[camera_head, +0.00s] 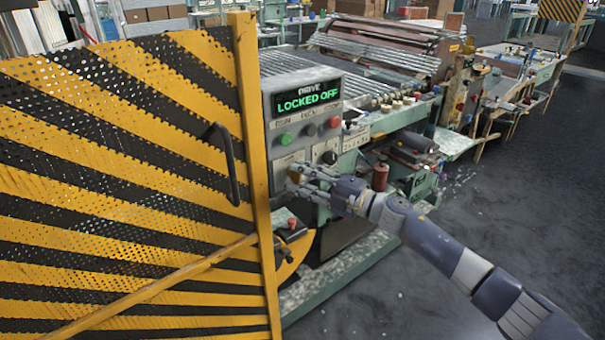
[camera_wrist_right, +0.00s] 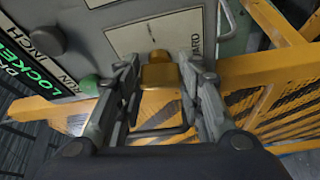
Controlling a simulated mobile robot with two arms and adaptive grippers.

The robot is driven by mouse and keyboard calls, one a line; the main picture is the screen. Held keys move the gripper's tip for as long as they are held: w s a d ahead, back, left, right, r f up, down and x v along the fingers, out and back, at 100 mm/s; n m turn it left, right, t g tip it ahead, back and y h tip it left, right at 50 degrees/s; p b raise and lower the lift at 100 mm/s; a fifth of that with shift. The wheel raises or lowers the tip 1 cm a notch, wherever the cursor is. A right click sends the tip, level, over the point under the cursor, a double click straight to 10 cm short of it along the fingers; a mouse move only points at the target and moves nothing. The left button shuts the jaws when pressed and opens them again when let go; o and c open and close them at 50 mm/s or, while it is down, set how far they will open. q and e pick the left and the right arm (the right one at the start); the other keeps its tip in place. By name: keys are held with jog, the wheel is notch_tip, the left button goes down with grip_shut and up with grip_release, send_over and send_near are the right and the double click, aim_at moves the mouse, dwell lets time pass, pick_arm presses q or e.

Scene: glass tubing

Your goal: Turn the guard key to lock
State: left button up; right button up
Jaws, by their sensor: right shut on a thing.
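The control panel (camera_head: 306,115) stands at the right edge of the striped guard, and its green display (camera_head: 308,100) reads "DRIVE LOCKED OFF". My right gripper (camera_head: 297,177) is at the lower left of this panel. In the right wrist view its two fingers (camera_wrist_right: 160,100) are on either side of the yellow guard key (camera_wrist_right: 160,74) and shut on it. The key sits against a white label plate (camera_wrist_right: 130,42) whose lettering is partly hidden by the finger. My left gripper is not in view.
The yellow-and-black perforated guard (camera_head: 120,170) with a dark handle (camera_head: 224,160) fills the left, close beside my gripper. Green and red buttons and a black knob (camera_head: 329,157) are on the panel. Open grey floor (camera_head: 520,220) lies to the right.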

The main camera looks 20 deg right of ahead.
jog(key=shift+r+n+g+h+p, duration=0.1)
jog(key=shift+n+g+h+p, duration=0.2)
jog(key=shift+n+p, duration=0.45)
jog(key=shift+n, duration=0.35)
jog(key=o, duration=1.1)
jog(key=shift+c, duration=0.2)
jog(key=shift+s, duration=0.1)
jog(key=shift+s+d, duration=0.25)
jog(key=shift+d, duration=0.1)
jog(key=v, duration=1.1)
